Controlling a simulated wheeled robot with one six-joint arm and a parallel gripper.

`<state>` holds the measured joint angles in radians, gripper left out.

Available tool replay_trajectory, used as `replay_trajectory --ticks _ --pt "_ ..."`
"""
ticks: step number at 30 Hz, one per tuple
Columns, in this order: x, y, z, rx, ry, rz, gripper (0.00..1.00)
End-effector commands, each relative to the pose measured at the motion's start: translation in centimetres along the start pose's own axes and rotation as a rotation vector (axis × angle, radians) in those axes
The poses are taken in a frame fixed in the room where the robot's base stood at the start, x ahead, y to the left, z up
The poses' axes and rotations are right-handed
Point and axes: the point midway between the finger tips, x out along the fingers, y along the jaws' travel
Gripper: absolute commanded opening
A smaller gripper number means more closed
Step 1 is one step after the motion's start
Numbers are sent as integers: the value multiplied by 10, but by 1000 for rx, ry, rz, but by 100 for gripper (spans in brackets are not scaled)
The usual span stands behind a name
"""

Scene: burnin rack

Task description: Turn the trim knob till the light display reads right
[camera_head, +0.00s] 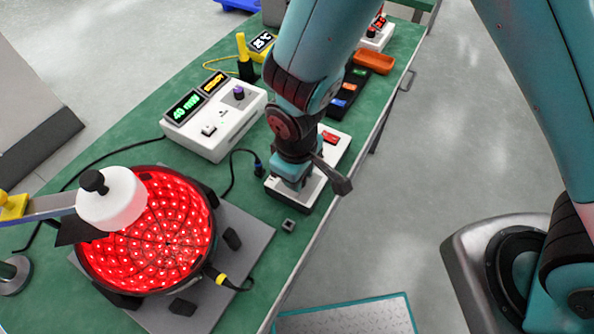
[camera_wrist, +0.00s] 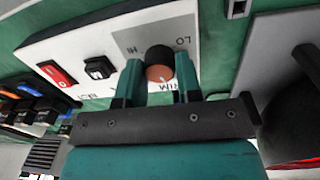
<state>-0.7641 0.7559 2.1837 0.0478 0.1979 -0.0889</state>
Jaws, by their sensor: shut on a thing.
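The white trim box (camera_head: 337,143) sits near the bench's right edge. My gripper (camera_head: 290,178) points down over its near end and hides the knob in the head view. In the wrist view, the trim knob (camera_wrist: 159,58), dark with an orange-brown face and a pale mark, stands between the two teal fingers of my gripper (camera_wrist: 160,82), shut on it. HI and LO labels show beyond it. The round light panel (camera_head: 150,235) is lit red all over. A white meter (camera_head: 222,135) has a green display (camera_head: 186,107), too small to read surely, and an amber display (camera_head: 214,83).
The trim box bears a red switch (camera_wrist: 57,74) and a black button (camera_wrist: 98,67). A white-capped arm (camera_head: 112,198) overhangs the light panel. A small grey block (camera_head: 288,225) lies near the bench's right edge.

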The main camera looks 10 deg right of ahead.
Motion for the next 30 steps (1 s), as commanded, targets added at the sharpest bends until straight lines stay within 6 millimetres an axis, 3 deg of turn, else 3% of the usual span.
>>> replay_trajectory --ticks 1,3,4,12,16,20,30 --pt "0 1 1 3 -3 4 39" --pt "0 1 1 3 -2 3 56" --pt "0 1 1 3 -2 3 58" --pt "-1 0 0 2 0 2 58" --pt "-12 0 -1 2 4 2 58" --pt "-37 1 -2 2 7 2 58" --pt "-124 1 -1 3 6 2 58"
